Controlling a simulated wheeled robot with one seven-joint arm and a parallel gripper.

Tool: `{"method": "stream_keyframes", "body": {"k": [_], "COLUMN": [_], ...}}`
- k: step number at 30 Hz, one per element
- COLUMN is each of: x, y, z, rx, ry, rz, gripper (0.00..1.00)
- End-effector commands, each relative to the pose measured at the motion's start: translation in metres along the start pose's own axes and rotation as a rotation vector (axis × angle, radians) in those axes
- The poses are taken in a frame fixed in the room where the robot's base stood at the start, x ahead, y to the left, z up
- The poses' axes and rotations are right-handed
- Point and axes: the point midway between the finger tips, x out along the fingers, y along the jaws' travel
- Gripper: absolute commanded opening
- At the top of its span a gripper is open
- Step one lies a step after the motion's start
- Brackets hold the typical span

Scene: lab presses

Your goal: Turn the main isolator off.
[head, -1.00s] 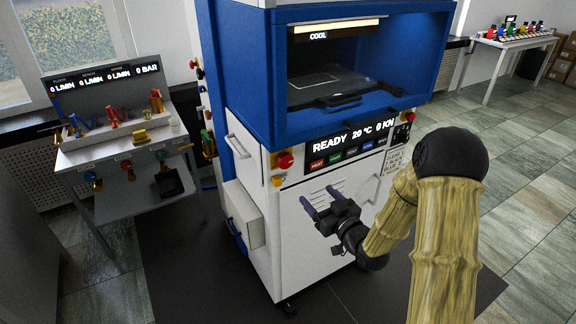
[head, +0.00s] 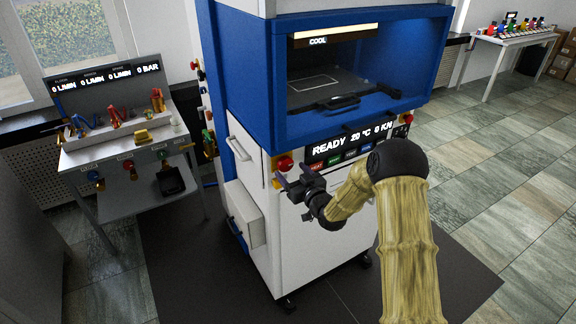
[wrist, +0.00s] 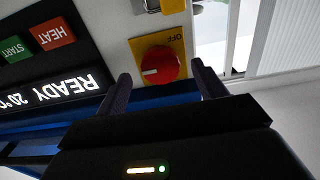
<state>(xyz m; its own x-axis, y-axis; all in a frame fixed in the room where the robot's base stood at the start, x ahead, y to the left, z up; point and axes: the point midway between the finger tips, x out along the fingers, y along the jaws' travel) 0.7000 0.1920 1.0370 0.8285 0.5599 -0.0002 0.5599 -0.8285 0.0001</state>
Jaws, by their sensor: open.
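The main isolator is a round red knob (head: 284,163) on a yellow plate at the upper left of the press front, left of the READY display. In the wrist view the red knob (wrist: 168,66) shows a white mark on its left side, and the plate carries the word OFF, upside down. My gripper (head: 289,177) is open and empty, close in front of the knob. In the wrist view its two fingers (wrist: 161,72) lie to either side of the knob's lower part. I cannot tell whether they touch it.
Beside the knob are the READY display (head: 352,136) and a row of buttons, including red HEAT (wrist: 52,34) and green START (wrist: 14,50). The open blue press chamber (head: 340,80) is above. A bench with valves (head: 125,150) stands at left.

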Motion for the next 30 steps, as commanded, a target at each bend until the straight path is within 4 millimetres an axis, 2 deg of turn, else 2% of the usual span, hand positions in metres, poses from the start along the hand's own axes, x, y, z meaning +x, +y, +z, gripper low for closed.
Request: {"method": "stream_keyframes", "body": {"k": [3, 7, 17, 20, 24, 30], "x": [0.016, 0.027, 0.031, 0.030, 0.030, 0.030], "y": [0.000, 0.000, 0.000, 0.000, 0.000, 0.000], "z": [-0.001, -0.001, 0.000, 0.000, 0.000, 0.000], "rx": [0.001, 0.000, 0.000, 0.000, 0.000, -0.004], "ry": [0.001, 0.001, 0.000, 0.000, 0.000, 0.000], "rz": [0.000, 0.000, 0.000, 0.000, 0.000, 0.000], "gripper": [0.70, 0.70, 0.70, 0.54, 0.27, 0.26]}}
